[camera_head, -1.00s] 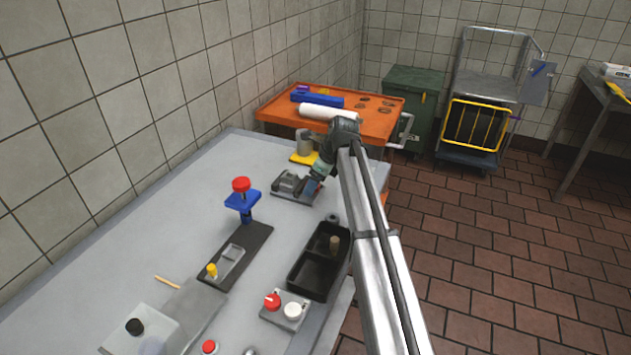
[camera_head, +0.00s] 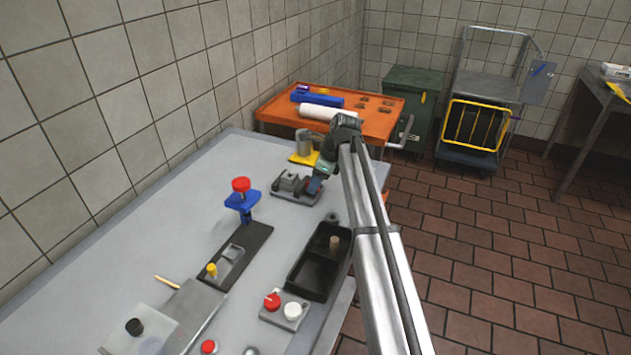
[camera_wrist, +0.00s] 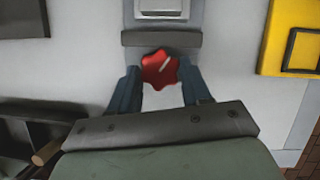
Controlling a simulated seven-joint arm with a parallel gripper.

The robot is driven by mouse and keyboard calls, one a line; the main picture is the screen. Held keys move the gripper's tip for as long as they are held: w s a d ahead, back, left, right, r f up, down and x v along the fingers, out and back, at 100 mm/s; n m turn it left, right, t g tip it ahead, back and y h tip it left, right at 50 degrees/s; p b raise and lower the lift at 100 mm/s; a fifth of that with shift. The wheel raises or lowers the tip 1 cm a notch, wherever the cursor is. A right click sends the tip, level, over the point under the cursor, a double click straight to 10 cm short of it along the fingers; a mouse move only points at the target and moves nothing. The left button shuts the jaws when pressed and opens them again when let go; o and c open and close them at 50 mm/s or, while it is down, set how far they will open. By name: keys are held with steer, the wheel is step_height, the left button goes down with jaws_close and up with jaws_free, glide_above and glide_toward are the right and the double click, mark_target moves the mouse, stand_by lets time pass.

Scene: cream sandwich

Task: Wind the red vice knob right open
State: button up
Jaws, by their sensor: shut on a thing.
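The red vice knob (camera_wrist: 160,68) is lobed, with a pale line on its face, and sits in the upper middle of the wrist view. My gripper (camera_wrist: 162,80) is shut on it, with one dark blue finger on each side. The grey vice (camera_head: 291,184) stands on a dark base plate on the bench, and its jaw shows just beyond the knob (camera_wrist: 162,38). In the head view my gripper (camera_head: 314,184) is at the vice's right end, and it hides the knob there.
A yellow-based holder with a grey cylinder (camera_head: 304,147) stands just behind the vice. A black tray (camera_head: 308,274) with a wooden peg lies nearer on the bench. A blue press with a red top (camera_head: 241,199) stands to the left. Bare bench (camera_head: 190,200) lies around it.

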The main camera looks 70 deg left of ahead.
steer(key=shift+n, duration=0.5)
steer(key=o, duration=1.1)
steer(key=shift+c, duration=0.2)
steer(key=v, duration=1.4)
steer(key=shift+w+a, duration=0.2)
steer(key=shift+f, duration=0.1)
